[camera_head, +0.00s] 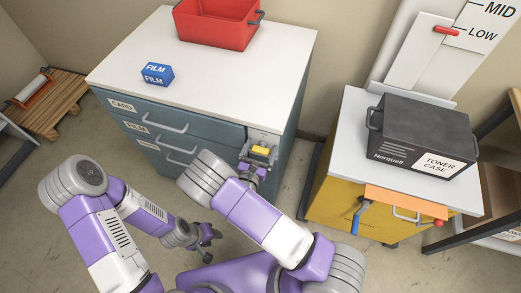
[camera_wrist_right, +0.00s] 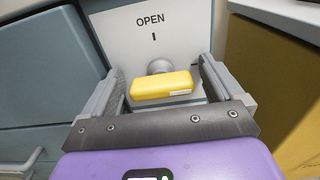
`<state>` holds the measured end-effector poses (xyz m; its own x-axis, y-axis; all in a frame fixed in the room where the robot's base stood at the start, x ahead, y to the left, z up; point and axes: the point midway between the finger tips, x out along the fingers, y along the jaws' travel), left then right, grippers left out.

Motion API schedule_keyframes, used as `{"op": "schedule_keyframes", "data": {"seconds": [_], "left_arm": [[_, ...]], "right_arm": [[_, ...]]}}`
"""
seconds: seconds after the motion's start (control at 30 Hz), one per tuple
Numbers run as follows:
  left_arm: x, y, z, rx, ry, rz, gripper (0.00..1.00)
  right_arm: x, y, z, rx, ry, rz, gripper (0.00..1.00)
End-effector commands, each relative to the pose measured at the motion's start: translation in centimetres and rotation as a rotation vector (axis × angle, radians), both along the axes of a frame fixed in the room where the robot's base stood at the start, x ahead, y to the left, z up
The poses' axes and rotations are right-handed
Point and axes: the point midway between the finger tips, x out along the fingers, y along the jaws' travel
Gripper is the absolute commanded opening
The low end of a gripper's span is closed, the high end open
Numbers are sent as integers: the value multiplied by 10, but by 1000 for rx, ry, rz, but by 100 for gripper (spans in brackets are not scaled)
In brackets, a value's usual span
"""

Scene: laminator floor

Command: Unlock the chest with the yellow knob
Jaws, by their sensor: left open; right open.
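The chest is a blue-grey drawer unit (camera_head: 185,120) with a white top and labelled drawers. Its yellow knob (camera_head: 261,150) is on a pale panel at the right end of the front. In the right wrist view the knob (camera_wrist_right: 162,85) is a yellow bar lying roughly level, on a grey round stem, below the word OPEN and a short upright mark. My right gripper (camera_head: 258,160) is open, its fingers (camera_wrist_right: 160,72) on either side of the knob with gaps visible. My left gripper (camera_head: 206,240) is open and empty, low before the chest.
A red bin (camera_head: 217,28) and a blue FILM box (camera_head: 157,74) are on the chest top. To the right, a yellow cabinet (camera_head: 335,201) carries a black toner case (camera_head: 405,132). A wooden pallet (camera_head: 50,110) lies far left. Floor shows between chest and cabinet.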

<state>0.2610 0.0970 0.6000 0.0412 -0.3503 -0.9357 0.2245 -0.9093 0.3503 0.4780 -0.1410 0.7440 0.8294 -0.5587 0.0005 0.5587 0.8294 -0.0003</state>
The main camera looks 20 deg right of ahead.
Motion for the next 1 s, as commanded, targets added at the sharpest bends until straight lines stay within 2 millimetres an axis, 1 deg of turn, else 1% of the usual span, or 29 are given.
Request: {"op": "schedule_keyframes", "data": {"seconds": [0.07,0.1,0.27,0.4,0.43,0.77,1.0], "left_arm": [[0,0,0,0,0,0,43],[0,0,0,0,0,0,43],[0,0,0,0,0,0,43],[0,0,0,0,0,0,43],[0,0,0,0,0,0,43],[0,0,6,0,0,0,43],[0,0,19,0,0,0,43]], "right_arm": [[0,0,0,0,0,0,94],[0,0,0,0,0,-1,91],[0,0,0,0,0,-1,66],[0,0,0,0,0,-1,45],[0,0,0,0,0,-1,42],[-1,0,1,-46,32,-1,42],[0,1,2,-173,119,0,42]]}}
